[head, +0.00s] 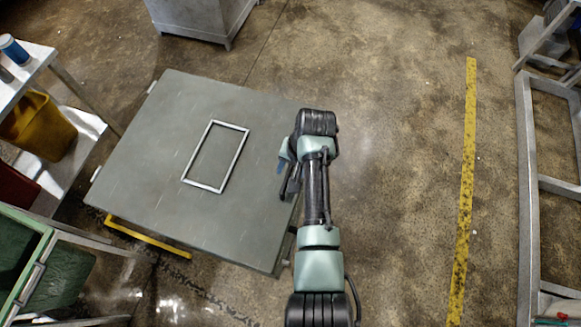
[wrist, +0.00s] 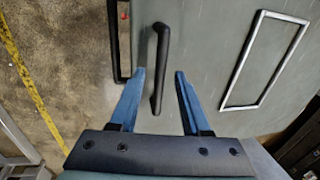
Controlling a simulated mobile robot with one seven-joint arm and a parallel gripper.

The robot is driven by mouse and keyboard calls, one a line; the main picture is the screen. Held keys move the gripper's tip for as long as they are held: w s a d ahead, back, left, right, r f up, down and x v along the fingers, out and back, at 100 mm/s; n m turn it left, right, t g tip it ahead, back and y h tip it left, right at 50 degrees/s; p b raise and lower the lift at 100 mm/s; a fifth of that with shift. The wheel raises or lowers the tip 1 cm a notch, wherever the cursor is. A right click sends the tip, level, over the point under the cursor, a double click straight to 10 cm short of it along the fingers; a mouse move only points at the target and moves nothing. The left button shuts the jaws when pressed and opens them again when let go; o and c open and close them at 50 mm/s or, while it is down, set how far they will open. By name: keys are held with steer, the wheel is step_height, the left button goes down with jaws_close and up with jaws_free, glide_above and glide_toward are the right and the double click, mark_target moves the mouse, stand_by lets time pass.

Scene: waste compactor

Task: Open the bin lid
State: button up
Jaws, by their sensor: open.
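The bin lid (head: 150,130) is a large flat grey-green panel in the head view, lying left of my arm, and it looks shut. It also fills the right of the wrist view (wrist: 205,45). A black bar handle (wrist: 161,50) stands on the panel near its edge in the wrist view. My gripper (wrist: 160,72) is open, its two blue fingers on either side of the handle's lower part in the picture. I cannot tell whether they touch it. In the head view my gripper (head: 285,168) is over the lid's right edge, and my arm hides the handle.
A light rectangular frame (head: 187,182) is on the lid. A dark strip with a red spot (wrist: 122,40) runs beside the handle. A shelf with a yellow bin (head: 40,128) and a green container (head: 25,240) stand left. The floor right of my arm is clear up to a metal rack (head: 525,150).

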jaws_close()
stand_by(1.4)
